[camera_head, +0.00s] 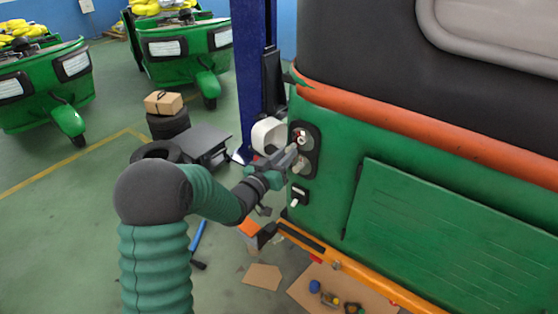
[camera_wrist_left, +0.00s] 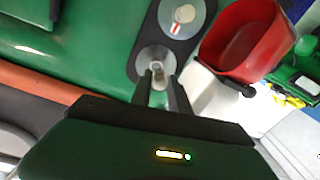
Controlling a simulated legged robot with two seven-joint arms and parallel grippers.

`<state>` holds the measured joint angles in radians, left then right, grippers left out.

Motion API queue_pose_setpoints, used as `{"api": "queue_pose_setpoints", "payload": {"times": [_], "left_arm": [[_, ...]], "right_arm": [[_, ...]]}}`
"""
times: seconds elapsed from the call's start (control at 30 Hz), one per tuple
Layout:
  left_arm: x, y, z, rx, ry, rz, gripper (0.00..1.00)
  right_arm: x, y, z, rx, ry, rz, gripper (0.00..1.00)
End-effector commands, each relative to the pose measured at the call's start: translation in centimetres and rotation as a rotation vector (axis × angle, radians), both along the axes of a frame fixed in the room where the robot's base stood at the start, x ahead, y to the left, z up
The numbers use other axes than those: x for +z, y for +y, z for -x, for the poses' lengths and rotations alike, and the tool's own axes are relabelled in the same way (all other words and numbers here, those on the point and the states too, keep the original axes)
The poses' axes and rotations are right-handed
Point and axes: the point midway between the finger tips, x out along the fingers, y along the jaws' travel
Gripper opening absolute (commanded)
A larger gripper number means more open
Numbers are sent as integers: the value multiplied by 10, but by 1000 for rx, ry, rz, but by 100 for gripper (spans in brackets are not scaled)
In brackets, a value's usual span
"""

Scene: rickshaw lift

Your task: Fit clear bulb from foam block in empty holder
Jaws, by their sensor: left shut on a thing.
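A dark lamp plate (camera_head: 311,139) with two round holders is on the green rear panel of the vehicle. In the left wrist view, one holder (camera_wrist_left: 180,18) has a small red-and-white piece in it. The other holder (camera_wrist_left: 146,55) is straight in front of my left gripper (camera_wrist_left: 161,82). My left gripper, at the plate in the head view (camera_head: 293,153), is shut on a small pale bulb (camera_wrist_left: 158,73). The bulb's tip is at or just before that holder; I cannot tell whether it is seated. I cannot make out the foam block. My right gripper is out of view.
A red bin (camera_wrist_left: 240,40) is close beside the plate in the left wrist view. A blue post (camera_head: 254,75) stands behind the vehicle's corner. An orange bumper (camera_head: 340,266) runs below. Cardboard with small items (camera_head: 335,290) lies on the floor.

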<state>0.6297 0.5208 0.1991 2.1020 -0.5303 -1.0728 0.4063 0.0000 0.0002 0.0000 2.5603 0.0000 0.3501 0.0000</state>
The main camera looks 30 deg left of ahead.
Motion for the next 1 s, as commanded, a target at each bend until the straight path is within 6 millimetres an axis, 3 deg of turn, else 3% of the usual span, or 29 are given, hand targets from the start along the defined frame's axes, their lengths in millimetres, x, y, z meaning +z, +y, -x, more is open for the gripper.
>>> {"api": "queue_pose_setpoints", "payload": {"times": [0.3, 1.0], "left_arm": [[0, -3, -26, -1, -1, -1, 2], [0, -2, -28, -48, -14, -1, 2]], "right_arm": [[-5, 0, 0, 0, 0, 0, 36], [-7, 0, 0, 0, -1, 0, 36]]}}
